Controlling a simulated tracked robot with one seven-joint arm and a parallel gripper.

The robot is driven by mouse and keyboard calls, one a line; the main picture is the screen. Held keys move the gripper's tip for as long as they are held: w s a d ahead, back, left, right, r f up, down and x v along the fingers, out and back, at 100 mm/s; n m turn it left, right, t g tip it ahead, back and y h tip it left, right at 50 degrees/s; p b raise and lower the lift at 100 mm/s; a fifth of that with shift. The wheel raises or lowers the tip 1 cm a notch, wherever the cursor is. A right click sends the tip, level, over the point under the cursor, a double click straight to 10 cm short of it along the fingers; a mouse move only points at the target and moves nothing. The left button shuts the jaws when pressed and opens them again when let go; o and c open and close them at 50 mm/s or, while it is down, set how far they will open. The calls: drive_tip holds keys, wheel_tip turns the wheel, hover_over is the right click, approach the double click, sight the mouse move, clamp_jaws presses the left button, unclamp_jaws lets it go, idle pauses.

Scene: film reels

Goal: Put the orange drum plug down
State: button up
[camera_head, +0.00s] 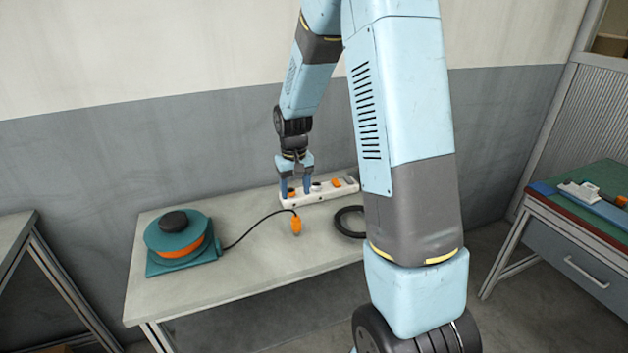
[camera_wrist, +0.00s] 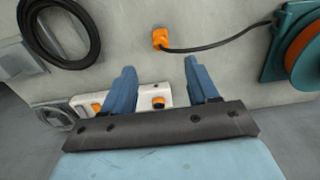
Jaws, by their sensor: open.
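The orange drum plug (camera_head: 297,226) lies on the grey table at the end of a black cable from the teal cable drum (camera_head: 178,240). The plug also shows in the wrist view (camera_wrist: 160,39), beyond my fingertips and touching neither finger. My gripper (camera_head: 295,195) is open over the left end of the white power strip (camera_head: 346,188), its fingers pointing down. In the wrist view my gripper (camera_wrist: 160,66) has its two blue fingers wide apart, with the strip and one of its orange parts (camera_wrist: 158,102) showing between them.
A black cable coil (camera_head: 347,222) lies on the table (camera_head: 245,275) right of the plug, partly hidden by my arm. The strip carries orange and dark parts. Bare tabletop surrounds the plug.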

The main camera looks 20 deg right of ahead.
drive_tip(key=s+r+t, duration=0.1)
drive_tip(key=s+r, duration=0.5)
drive_tip(key=r, duration=0.3)
drive_tip(key=s+r+t, duration=0.2)
drive_tip(key=s+r, duration=0.4)
drive_tip(key=r, duration=0.2)
drive_tip(key=s+r+t, duration=0.1)
drive_tip(key=s+r, duration=0.2)
drive_tip(key=s, duration=0.5)
drive_tip(key=s+r+t, duration=0.1)
drive_tip(key=s+r, duration=0.3)
drive_tip(key=s, duration=0.4)
drive_tip(key=shift+r, duration=0.1)
drive_tip(key=shift+c, duration=0.2)
